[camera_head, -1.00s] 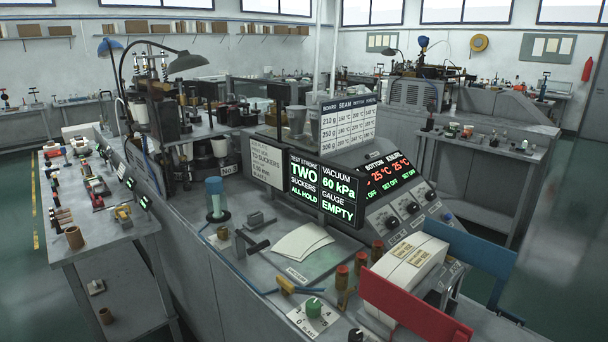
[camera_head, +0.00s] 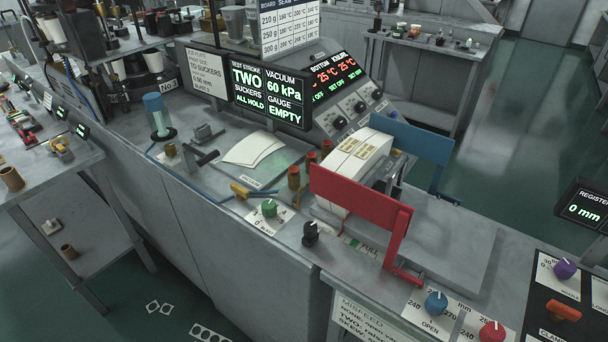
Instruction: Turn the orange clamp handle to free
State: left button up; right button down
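An orange handle (camera_head: 563,311) sits on a dark panel (camera_head: 537,327) at the lower right edge of the head view. Lettering that seems to begin with "CLAMP" is partly cut off below it. The panel's lower part is outside the picture, so I cannot read which position the handle points to. Neither of my grippers is in view.
A purple knob (camera_head: 565,268) is just above the handle. Red (camera_head: 492,331) and blue (camera_head: 436,303) knobs are to its left. A red plate (camera_head: 360,196) and a blue plate (camera_head: 410,140) stand upright beside white stacked blanks (camera_head: 355,165).

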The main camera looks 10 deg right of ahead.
aim_at(560, 310)
jog(key=k+z, duration=0.1)
jog(key=z, duration=1.95)
